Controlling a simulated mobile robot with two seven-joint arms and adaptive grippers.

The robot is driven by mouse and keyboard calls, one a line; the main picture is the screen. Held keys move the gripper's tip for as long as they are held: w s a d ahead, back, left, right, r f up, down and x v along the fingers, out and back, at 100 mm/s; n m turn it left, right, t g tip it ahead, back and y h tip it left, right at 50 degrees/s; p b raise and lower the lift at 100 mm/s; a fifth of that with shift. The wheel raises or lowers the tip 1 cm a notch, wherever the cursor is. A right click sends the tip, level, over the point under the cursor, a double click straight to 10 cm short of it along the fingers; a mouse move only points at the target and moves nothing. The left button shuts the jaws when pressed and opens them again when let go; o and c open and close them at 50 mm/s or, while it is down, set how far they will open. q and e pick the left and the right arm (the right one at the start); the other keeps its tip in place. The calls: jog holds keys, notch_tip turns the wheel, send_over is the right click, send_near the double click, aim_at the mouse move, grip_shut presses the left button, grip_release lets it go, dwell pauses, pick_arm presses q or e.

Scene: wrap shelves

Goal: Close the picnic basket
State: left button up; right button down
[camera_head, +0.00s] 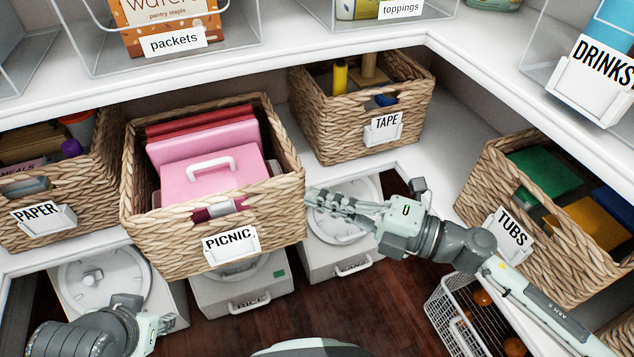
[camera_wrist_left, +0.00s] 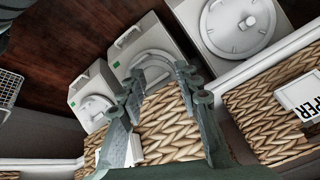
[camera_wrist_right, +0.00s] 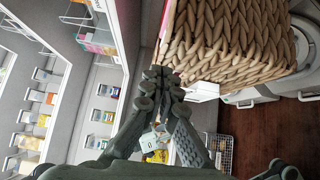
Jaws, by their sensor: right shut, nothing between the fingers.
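The picnic basket (camera_head: 175,250) is a woven wicker basket with a PICNIC label (camera_head: 230,243) on its front. It juts out past the shelf edge, open at the top, with a pink case (camera_head: 214,182) and red items inside. My right gripper (camera_head: 313,194) is shut and empty, its fingertips at the basket's right side. In the right wrist view the shut fingers (camera_wrist_right: 160,76) are beside the woven wall (camera_wrist_right: 232,45); I cannot tell if they touch. My left gripper (camera_head: 163,324) is low at the front left. In the left wrist view its fingers (camera_wrist_left: 160,85) are spread, with wicker beyond.
The PAPER basket (camera_head: 75,222) stands to the left, the TAPE basket (camera_head: 340,135) behind right, and the TUBS basket (camera_head: 540,262) at the right. White lidded bins (camera_head: 238,290) sit below. A wire basket (camera_head: 455,315) stands on the floor at lower right.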

aim_at(282, 121)
pick_arm(q)
jog(key=shift+s+a+f, duration=0.1)
jog(key=shift+s+a, duration=0.05)
jog(key=shift+s, duration=0.15)
pick_arm(e)
jog(key=shift+w+a+f, duration=0.1)
jog(key=shift+w+a, duration=0.05)
jog(key=shift+w, duration=0.55)
jog(key=shift+w+a, duration=0.15)
jog(key=shift+w, duration=0.55)
